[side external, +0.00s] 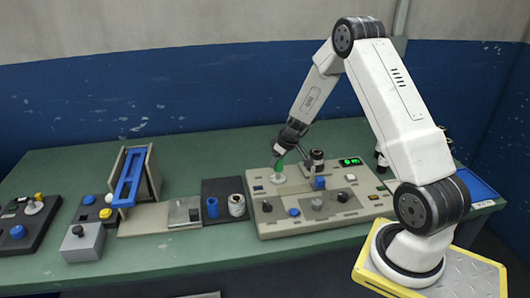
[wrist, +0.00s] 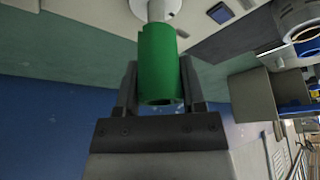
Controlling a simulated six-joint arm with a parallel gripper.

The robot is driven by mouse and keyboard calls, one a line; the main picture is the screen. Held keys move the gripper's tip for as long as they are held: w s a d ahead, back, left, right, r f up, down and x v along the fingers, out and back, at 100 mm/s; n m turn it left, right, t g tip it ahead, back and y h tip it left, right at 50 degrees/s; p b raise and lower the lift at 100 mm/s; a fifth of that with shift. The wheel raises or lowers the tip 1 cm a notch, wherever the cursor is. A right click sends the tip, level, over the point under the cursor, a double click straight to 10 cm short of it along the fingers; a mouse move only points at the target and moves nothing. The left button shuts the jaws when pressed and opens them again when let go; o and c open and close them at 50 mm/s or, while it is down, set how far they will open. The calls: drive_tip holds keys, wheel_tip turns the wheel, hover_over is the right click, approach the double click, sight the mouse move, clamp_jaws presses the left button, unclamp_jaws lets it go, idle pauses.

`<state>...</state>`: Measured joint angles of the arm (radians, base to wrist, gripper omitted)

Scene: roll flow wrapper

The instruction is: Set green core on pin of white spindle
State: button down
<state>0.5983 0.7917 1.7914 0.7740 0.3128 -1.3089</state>
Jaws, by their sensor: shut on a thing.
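The green core (wrist: 159,62) is a hollow tube held between the two fingers of my gripper (wrist: 160,82) in the wrist view. In the side view the green core (side external: 279,165) hangs below my gripper (side external: 283,152), slightly tilted. The white spindle (wrist: 156,10) shows at the core's far end, with its round flange beyond a short bare stretch. In the side view the white spindle (side external: 277,179) is directly under the core on the beige machine panel. Whether the pin is inside the core or only lines up with it, I cannot tell.
The beige panel (side external: 310,225) carries knobs, a dark post (side external: 316,160) just right of the core and a green-lit display (side external: 350,162). A black tray with a blue cup (side external: 212,208) and a white roll (side external: 236,205) stands left. A blue chute (side external: 130,178) is further left.

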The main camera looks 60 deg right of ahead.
sight(277, 168)
drive_tip(key=shift+f, duration=1.8)
idle(1.4)
unclamp_jaws()
idle(0.4)
drive_tip(key=shift+r, duration=0.1)
drive_tip(key=shift+r, duration=3.95)
drive_tip(key=shift+a+r, duration=0.2)
drive_tip(key=shift+a, duration=0.35)
drive_tip(key=s+a+r+g, duration=0.1)
drive_tip(key=s+a+r, duration=0.2)
drive_tip(key=s+a, duration=0.5)
drive_tip(key=s+a+r+g, duration=0.1)
drive_tip(key=s+a+r, duration=0.2)
drive_tip(key=s+a, duration=0.5)
drive_tip(key=a, duration=0.8)
drive_tip(key=shift+a, duration=0.2)
